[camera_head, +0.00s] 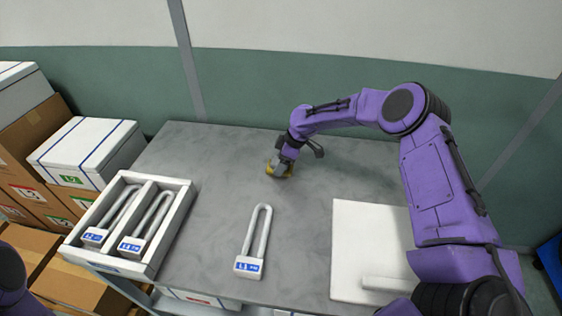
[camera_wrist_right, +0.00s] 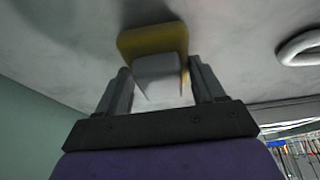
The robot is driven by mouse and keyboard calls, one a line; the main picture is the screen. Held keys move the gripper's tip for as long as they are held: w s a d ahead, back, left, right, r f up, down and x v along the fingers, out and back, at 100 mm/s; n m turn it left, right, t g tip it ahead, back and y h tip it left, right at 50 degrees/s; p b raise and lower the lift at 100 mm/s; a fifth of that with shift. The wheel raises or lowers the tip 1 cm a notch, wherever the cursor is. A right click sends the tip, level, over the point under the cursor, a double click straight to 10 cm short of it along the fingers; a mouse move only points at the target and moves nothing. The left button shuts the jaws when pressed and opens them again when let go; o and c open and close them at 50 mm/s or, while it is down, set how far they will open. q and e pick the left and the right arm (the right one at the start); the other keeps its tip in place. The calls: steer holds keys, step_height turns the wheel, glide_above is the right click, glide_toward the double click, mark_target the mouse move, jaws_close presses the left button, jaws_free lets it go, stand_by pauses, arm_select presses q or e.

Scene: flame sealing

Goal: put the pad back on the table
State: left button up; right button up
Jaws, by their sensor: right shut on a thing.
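The pad is yellow with a light grey grip block. In the head view the pad (camera_head: 279,170) is at the back middle of the grey table (camera_head: 210,215), under my right gripper (camera_head: 283,163). In the right wrist view the pad (camera_wrist_right: 153,40) sits between the two fingers of my right gripper (camera_wrist_right: 160,80), which is shut on its grey block. The yellow part is against or very close to the table top; I cannot tell whether it touches. Only a bit of my left arm shows at the lower left edge of the head view; its gripper is out of view.
A U-shaped tube (camera_head: 256,237) with a blue label lies at the front middle. A white divided tray (camera_head: 166,235) with two similar tubes stands at the left. A white board (camera_head: 358,240) lies at the right. Table around the pad is clear.

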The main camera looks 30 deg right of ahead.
steer(key=o, duration=0.9)
steer(key=shift+f, duration=0.15)
steer(key=shift+o, duration=0.2)
steer(key=shift+r, duration=0.4)
steer(key=v, duration=1.1)
steer(key=shift+d+r+b, duration=0.15)
steer(key=shift+r+b, duration=0.15)
steer(key=shift+b, duration=0.05)
